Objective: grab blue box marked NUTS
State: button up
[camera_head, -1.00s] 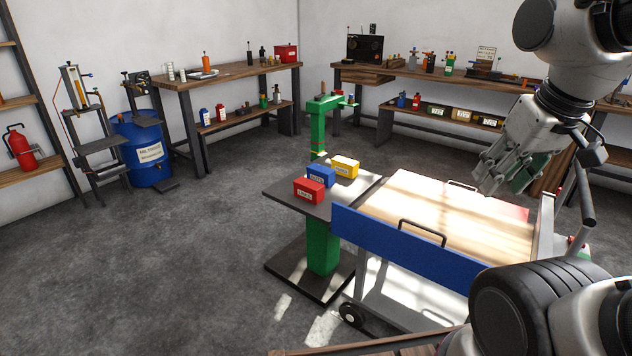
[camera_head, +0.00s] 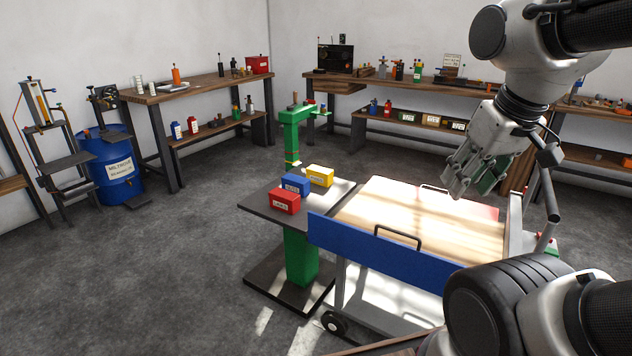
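The blue box (camera_head: 295,184) with a white label sits on the dark top of a small green-legged stand (camera_head: 257,206). It stands between a red box (camera_head: 285,201) at the front left and a yellow box (camera_head: 320,175) at the back right. The label print is too small to read surely. My gripper (camera_head: 462,187) hangs above the cart, well to the right of the blue box and apart from it. Its fingers point down and left, and nothing shows between them. How far its fingers are spread is hard to see.
A cart with a wooden top (camera_head: 400,215) and blue side panel (camera_head: 375,252) stands right beside the stand. A green column (camera_head: 290,135) rises behind the boxes. Workbenches (camera_head: 200,87) line the walls, with a blue barrel (camera_head: 117,170) at left. The floor at front left is clear.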

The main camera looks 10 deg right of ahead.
aim_at(298, 184)
jog(key=i+j+z, duration=0.1)
jog(key=i+j, duration=0.2)
jog(key=i+j+z, duration=0.15)
jog(key=i+j, duration=0.2)
jog(key=i+j+z, duration=0.1)
jog(key=i+j, duration=0.15)
jog(key=j, duration=0.25)
jog(key=i+j+z, duration=0.15)
jog(key=i+j, duration=0.15)
jog(key=j, duration=0.15)
jog(key=i+j+z, duration=0.1)
jog(key=i+j, duration=0.15)
jog(key=j, duration=0.25)
jog(key=i+j+z, duration=0.1)
jog(key=i+j, duration=0.15)
jog(key=j, duration=0.2)
jog(key=i+j+z, duration=0.15)
jog(key=j, duration=0.4)
jog(key=i+j+z, duration=0.1)
jog(key=i+j, duration=0.15)
jog(key=j, duration=0.25)
